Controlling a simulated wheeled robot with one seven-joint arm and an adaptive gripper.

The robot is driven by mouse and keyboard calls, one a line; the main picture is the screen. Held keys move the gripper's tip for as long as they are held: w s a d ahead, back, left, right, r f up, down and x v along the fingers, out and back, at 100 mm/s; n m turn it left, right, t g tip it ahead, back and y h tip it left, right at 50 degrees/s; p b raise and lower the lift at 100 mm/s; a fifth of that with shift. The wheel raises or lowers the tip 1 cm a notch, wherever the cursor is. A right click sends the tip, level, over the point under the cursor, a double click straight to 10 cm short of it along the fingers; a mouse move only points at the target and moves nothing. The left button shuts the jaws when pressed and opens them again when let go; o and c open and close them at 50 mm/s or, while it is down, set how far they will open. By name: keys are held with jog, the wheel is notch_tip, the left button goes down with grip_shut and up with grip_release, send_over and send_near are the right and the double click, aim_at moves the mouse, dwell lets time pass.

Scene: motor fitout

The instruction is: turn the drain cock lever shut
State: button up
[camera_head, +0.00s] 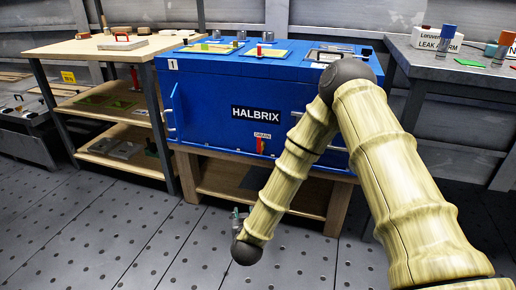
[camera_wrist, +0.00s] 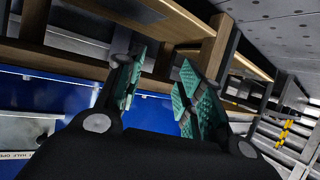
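The drain cock lever (camera_head: 261,146) is a small red and orange piece on the front of the blue HALBRIX housing (camera_head: 215,100), just under the DRAIN label. It looks roughly upright in the head view; its exact angle is too small to tell. My gripper (camera_head: 238,213) is low in front of the wooden stand, below and left of the lever, partly hidden by my arm. In the wrist view its two teal ridged fingers (camera_wrist: 160,75) stand apart with nothing between them. I cannot make out the lever in the wrist view.
The housing sits on a wooden stand (camera_head: 335,205) with a lower shelf. A shelved wooden bench (camera_head: 60,48) stands left, and a grey table (camera_head: 440,65) with a LEAK ALARM box (camera_head: 437,40) stands right. The perforated floor (camera_head: 90,230) is clear at front left.

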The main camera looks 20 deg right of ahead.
jog(key=w+d+r+m+t+h+b, duration=0.2)
jog(key=w+d+r+m+h, duration=0.15)
jog(key=w+r, duration=0.55)
jog(key=m+h+b, duration=0.1)
jog(key=m+h, duration=0.1)
jog(key=h, duration=0.2)
send_near(259, 140)
jog(key=shift+n, duration=0.35)
jog(key=b+x, duration=0.4)
jog(key=x, duration=0.5)
jog(key=shift+w+b, duration=0.1)
jog(key=shift+b, duration=0.2)
jog(key=shift+w+d+r, duration=0.1)
jog(key=shift+w+d, duration=0.25)
jog(key=shift+w, duration=0.15)
grip_shut()
